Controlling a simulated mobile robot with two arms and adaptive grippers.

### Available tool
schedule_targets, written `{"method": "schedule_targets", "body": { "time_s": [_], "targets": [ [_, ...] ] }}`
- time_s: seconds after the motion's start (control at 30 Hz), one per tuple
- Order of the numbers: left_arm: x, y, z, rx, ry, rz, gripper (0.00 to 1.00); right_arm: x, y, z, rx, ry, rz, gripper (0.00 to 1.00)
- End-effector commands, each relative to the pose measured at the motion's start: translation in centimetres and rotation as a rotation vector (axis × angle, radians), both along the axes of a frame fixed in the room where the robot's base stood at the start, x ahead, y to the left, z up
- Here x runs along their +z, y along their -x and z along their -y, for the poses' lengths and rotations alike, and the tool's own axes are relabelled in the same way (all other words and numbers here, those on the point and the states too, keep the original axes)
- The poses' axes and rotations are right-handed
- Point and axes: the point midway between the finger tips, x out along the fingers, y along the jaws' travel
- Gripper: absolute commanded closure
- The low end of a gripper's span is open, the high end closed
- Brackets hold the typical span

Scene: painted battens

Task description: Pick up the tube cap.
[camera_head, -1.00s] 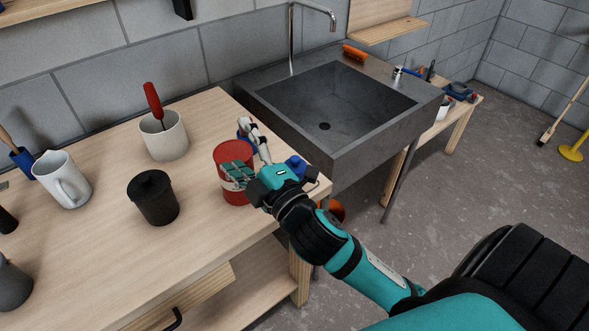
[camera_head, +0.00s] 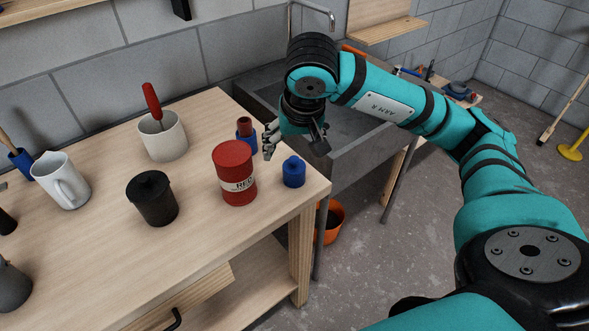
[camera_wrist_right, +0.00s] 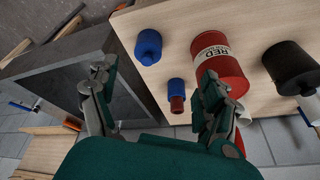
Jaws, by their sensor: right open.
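A small blue tube (camera_head: 252,146) with a dull red cap-like piece (camera_head: 244,127) on top stands at the table's back right edge, behind the red can. It also shows in the right wrist view as the blue tube (camera_wrist_right: 174,84) with the red piece (camera_wrist_right: 177,104). My right gripper (camera_head: 294,148) is open and empty, just right of the tube and above the table's edge by the sink. In the right wrist view the tube lies between the spread fingers (camera_wrist_right: 157,84), nearer the right-hand one. My left gripper is not in view.
A red can (camera_head: 234,168) and a blue knobbed pot (camera_head: 293,174) stand close by. A black lidded pot (camera_head: 152,198), a white cup (camera_head: 163,136) with a red-handled tool and a white mug (camera_head: 62,182) are further left. The sink (camera_head: 258,93) is behind my gripper.

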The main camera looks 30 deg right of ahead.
Motion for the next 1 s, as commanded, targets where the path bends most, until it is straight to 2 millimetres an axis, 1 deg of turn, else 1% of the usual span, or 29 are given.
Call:
{"method": "schedule_targets", "body": {
  "time_s": [0.03, 0.1, 0.17, 0.27, 0.4, 0.6, 0.7, 0.87, 0.97, 1.0],
  "targets": [
    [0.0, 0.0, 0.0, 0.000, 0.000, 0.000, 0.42, 0.5, 0.0, 1.2, -0.012, 0.045, 0.003, 0.19],
    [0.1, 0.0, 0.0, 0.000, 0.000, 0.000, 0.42, 0.4, -0.1, 2.0, -0.020, 0.078, 0.000, 0.19],
    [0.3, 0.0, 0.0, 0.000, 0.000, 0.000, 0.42, -0.2, -0.3, 2.3, -0.022, 0.086, -0.004, 0.19],
    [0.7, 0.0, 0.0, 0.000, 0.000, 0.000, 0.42, -1.9, -0.8, 2.7, -0.023, 0.084, -0.006, 0.19],
    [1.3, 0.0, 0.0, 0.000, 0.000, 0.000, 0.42, -4.8, -1.9, 3.1, -0.023, 0.082, -0.008, 0.19],
    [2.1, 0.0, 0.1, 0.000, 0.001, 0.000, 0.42, -8.5, -3.3, 3.8, -0.021, 0.081, -0.006, 0.19],
    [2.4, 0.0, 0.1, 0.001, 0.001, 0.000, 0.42, -9.7, -3.8, 4.0, -0.021, 0.080, -0.004, 0.19],
    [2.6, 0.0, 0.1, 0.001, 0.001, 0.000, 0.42, -10.6, -4.2, 4.1, -0.020, 0.079, -0.001, 0.19],
    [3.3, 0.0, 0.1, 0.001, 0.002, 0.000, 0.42, -11.3, -4.6, 4.0, -0.020, 0.078, -0.003, 0.19],
    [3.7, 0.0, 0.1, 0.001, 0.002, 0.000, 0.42, -11.9, -4.8, 4.0, -0.020, 0.078, -0.005, 0.19]
  ]
}}
